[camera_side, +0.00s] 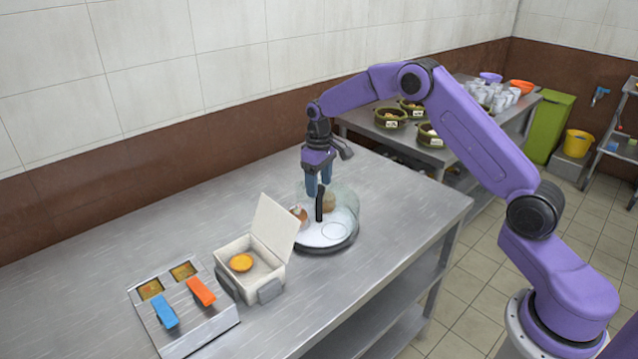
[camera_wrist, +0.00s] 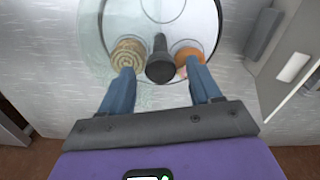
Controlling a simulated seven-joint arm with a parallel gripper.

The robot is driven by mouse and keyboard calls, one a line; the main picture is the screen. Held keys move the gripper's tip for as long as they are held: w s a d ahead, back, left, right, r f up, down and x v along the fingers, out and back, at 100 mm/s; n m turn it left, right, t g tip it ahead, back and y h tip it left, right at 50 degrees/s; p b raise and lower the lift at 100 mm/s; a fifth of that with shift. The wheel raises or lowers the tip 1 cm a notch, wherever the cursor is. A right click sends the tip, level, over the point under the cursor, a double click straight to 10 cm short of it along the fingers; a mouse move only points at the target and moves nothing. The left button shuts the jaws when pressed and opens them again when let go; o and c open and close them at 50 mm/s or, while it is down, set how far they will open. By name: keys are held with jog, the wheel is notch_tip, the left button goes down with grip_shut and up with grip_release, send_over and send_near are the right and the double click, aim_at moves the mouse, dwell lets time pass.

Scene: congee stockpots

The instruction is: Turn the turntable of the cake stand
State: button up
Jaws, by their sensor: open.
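The cake stand's turntable (camera_side: 338,229) is a round white plate with a dark rim under a clear cover, and it also shows in the wrist view (camera_wrist: 201,14). A black upright handle (camera_side: 320,203) stands on it; in the wrist view the handle (camera_wrist: 160,62) lies between my fingertips. A pale swirled cake (camera_side: 329,201) and an orange-brown bun (camera_side: 299,214) sit on either side of the handle. My gripper (camera_side: 318,188) is open above the turntable, its blue fingers pointing down. In the wrist view my gripper (camera_wrist: 158,78) straddles the handle; contact is not visible.
An open white box (camera_side: 253,266) with an orange-yellow round item (camera_side: 241,262) stands left of the turntable. A panel with blue (camera_side: 165,311) and orange (camera_side: 201,291) levers lies farther left. The steel table (camera_side: 110,240) is clear at the back left.

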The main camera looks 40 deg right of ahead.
jog(key=shift+f, duration=0.25)
grip_shut()
